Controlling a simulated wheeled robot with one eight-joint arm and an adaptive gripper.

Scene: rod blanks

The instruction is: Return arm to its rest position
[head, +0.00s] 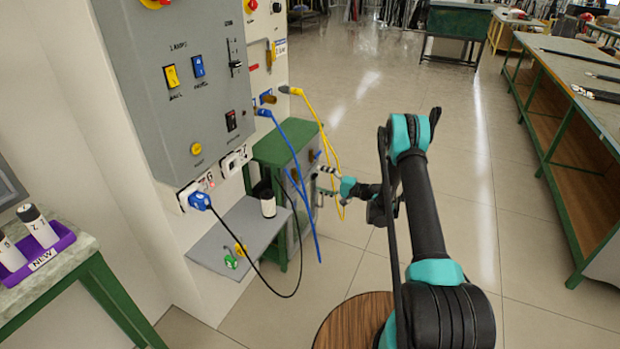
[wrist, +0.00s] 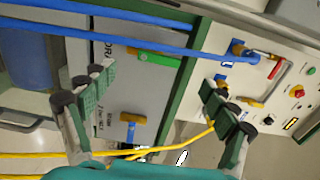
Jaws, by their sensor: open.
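My gripper (head: 324,181) is open and empty at the end of my black and teal arm. In the head view it reaches left and away from me, by the yellow cable (head: 324,135) and the front of a green-framed grey cabinet (head: 272,148). In the wrist view my gripper (wrist: 158,82) has its two padded fingers spread wide, with nothing between them. I cannot tell whether a finger touches the yellow cable.
A grey wall panel (head: 185,60) with switches stands left. Blue cable (head: 305,190) and black cable (head: 268,283) hang near the cabinet. A long workbench (head: 560,80) stands right. Floor between is clear.

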